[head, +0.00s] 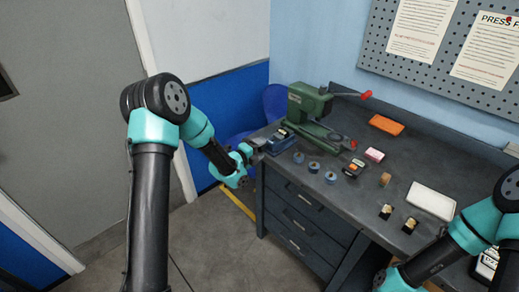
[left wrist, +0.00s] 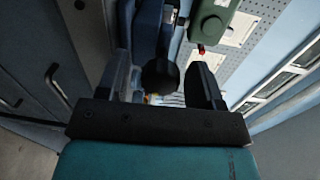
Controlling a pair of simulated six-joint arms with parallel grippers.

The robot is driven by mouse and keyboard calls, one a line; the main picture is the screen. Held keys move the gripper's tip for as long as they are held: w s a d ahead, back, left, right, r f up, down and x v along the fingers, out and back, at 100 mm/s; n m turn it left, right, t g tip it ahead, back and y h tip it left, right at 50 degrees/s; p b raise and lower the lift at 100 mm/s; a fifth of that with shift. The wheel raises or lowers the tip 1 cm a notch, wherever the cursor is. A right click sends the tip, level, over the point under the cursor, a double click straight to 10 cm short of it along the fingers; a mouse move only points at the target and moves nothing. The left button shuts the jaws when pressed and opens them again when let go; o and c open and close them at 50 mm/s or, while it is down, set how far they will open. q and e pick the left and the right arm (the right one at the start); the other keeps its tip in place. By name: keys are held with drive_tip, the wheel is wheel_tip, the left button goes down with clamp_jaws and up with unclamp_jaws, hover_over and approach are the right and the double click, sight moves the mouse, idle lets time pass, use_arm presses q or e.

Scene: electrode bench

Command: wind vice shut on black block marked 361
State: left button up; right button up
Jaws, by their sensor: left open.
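A blue vice (head: 281,141) sits at the left end of the dark bench; part of its blue body (left wrist: 148,25) shows in the left wrist view. My left gripper (head: 254,146) is at the vice's left end. In the left wrist view the open left gripper (left wrist: 160,85) has its fingers on either side of a dark round knob (left wrist: 160,74); contact cannot be told. Small black blocks with labels (head: 386,211) (head: 409,225) stand near the front edge; 361 cannot be read on any. What the vice jaws hold is unclear.
A green press (head: 305,104) with a red-tipped lever stands behind the vice. Several blue-grey round pieces (head: 314,167) lie in front. An orange tray (head: 386,124), pink block (head: 374,154), black-and-orange item (head: 354,168) and white tray (head: 431,200) are farther right.

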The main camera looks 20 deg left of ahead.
use_arm(q)
drive_tip(key=shift+s+a, duration=0.1)
drive_tip(key=v, duration=1.7)
drive_tip(key=s+d+f+n+g+y, duration=0.1)
drive_tip(key=s+d+f+n+g, duration=0.15)
drive_tip(key=f+n, duration=0.45)
drive_tip(key=s+d+f+n+g+y, duration=0.1)
drive_tip(key=s+d+f+n+g, duration=0.15)
drive_tip(key=f+n+g, duration=0.4)
drive_tip(key=s+d+f+n+g+y, duration=0.1)
drive_tip(key=s+d+f+n+g, duration=0.4)
drive_tip(key=s+d+f+n, duration=0.3)
drive_tip(key=s+f+n, duration=0.3)
drive_tip(key=s, duration=0.2)
drive_tip(key=shift+s+n+g, duration=0.3)
drive_tip(key=shift+n+g, duration=0.05)
drive_tip(key=shift+g, duration=0.05)
